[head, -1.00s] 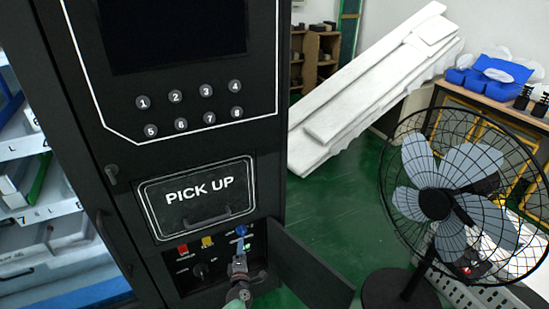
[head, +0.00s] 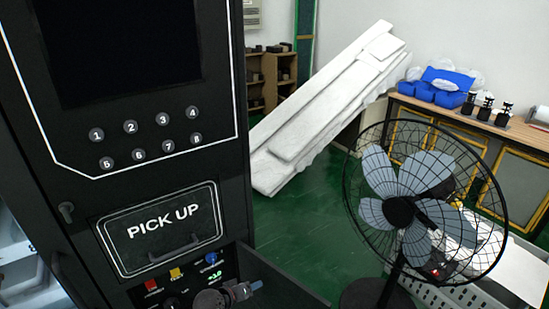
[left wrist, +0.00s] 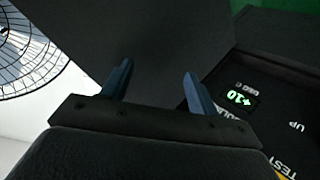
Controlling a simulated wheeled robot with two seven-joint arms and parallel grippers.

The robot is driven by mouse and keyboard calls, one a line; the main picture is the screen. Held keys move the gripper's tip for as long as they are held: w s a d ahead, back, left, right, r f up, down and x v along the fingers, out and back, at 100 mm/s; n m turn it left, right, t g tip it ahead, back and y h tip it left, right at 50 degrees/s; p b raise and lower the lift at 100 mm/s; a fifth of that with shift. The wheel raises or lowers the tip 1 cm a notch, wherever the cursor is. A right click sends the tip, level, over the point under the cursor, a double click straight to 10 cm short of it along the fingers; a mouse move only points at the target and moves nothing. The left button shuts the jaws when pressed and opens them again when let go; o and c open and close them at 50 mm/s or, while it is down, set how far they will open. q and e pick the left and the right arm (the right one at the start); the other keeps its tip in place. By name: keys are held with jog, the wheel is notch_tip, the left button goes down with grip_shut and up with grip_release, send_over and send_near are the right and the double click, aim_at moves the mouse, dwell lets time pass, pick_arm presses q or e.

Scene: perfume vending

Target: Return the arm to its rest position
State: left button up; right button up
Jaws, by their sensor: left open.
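My left gripper (head: 252,287) is at the bottom of the head view, in front of the black vending machine's lower control panel (head: 165,290). Its fingers point to the right, near the open panel door. In the left wrist view the gripper (left wrist: 157,70) has two blue-grey fingers spread apart with nothing between them. A dark flat panel lies beyond them. The control panel shows at the right of that view with a green lit "+10" display (left wrist: 240,98). My right gripper is not in view.
The open panel door (head: 280,275) sticks out to the right of the machine. A black standing fan (head: 400,212) is at the right, with a grey crate (head: 425,290) behind it. White boards (head: 330,105) lean at the back. Green floor (head: 290,225) is clear between machine and fan.

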pick_arm(q)
jog(key=s+a+r+m+g+y, duration=0.1)
jog(key=s+a+r+g+y, duration=0.15)
jog(key=s, duration=0.65)
jog(key=s+a+r+m+g+y, duration=0.15)
jog(key=s+r, duration=0.25)
jog(key=s, duration=0.4)
jog(key=s+a+r+m+g+y, duration=0.1)
jog(key=s+r+m, duration=0.15)
jog(key=s, duration=0.65)
jog(key=s+f+g, duration=0.1)
jog(key=s+f, duration=0.2)
jog(key=s, duration=0.7)
jog(key=shift+s+f+n+g+p, duration=0.25)
jog(key=shift+f+n+g+p, duration=0.1)
jog(key=shift+p, duration=0.1)
